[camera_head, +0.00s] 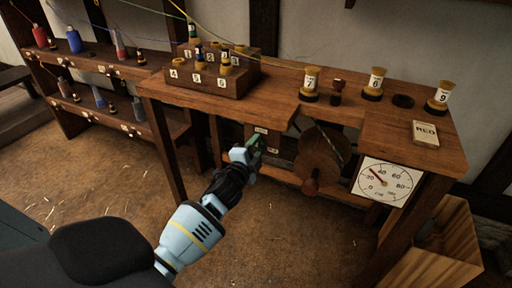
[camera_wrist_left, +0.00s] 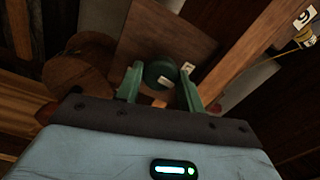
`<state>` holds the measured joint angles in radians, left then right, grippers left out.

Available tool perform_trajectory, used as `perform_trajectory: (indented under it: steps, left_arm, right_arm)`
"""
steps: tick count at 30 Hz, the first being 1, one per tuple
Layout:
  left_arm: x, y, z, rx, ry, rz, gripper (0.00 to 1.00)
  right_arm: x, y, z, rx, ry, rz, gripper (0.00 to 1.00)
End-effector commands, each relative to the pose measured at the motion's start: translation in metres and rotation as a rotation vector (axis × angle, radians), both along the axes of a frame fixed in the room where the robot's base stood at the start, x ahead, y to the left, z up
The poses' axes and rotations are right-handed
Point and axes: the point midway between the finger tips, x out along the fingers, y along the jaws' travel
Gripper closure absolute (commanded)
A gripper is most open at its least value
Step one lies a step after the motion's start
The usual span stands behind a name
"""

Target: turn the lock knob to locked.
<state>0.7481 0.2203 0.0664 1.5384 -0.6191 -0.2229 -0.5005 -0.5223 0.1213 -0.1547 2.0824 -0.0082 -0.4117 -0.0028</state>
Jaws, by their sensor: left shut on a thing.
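The lock knob (camera_wrist_left: 160,73) is a dark green round knob with a pale mark, on a brown wooden panel (camera_wrist_left: 160,38) in the left wrist view. My left gripper (camera_wrist_left: 158,85) has its two green fingers on either side of the knob and is shut on it. In the head view my left gripper (camera_head: 254,145) reaches the panel under the bench top and covers the knob. Small pale labels (camera_head: 261,131) show above and below the gripper there, too small to read. My right gripper is not in view.
A wooden wheel with a crank (camera_head: 322,155) is right of the gripper, beside a dial gauge (camera_head: 388,182). Numbered bobbins (camera_head: 311,82) stand on the bench top (camera_head: 290,75). A bench leg (camera_head: 165,150) is left of the gripper. The floor in front is clear.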

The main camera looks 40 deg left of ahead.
Motion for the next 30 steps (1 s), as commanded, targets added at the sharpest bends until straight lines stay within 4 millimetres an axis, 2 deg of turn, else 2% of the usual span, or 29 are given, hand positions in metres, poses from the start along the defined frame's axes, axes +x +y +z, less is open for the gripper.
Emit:
perform_trajectory:
  steps: [9, 23, 24, 28, 30]
  left_arm:
    - [-0.0001, -0.0008, -0.0005, -0.096, -0.022, -0.001, 0.85]
    - [0.0000, -0.0007, -0.0006, -0.108, -0.024, -0.001, 0.85]
    - [0.0000, -0.0007, -0.0006, -0.108, -0.024, -0.001, 0.60]
    - [-0.0001, -0.0006, -0.0005, -0.107, -0.025, -0.001, 0.43]
    - [0.0000, -0.0004, -0.0003, -0.106, -0.025, 0.000, 0.42]
  right_arm:
    - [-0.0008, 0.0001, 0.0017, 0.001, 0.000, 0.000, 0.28]
    - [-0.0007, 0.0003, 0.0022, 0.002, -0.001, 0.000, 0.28]
    - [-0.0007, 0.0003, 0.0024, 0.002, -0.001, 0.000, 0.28]
    - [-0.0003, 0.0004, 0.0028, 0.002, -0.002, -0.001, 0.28]
    - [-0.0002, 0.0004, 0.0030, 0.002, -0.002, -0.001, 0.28]
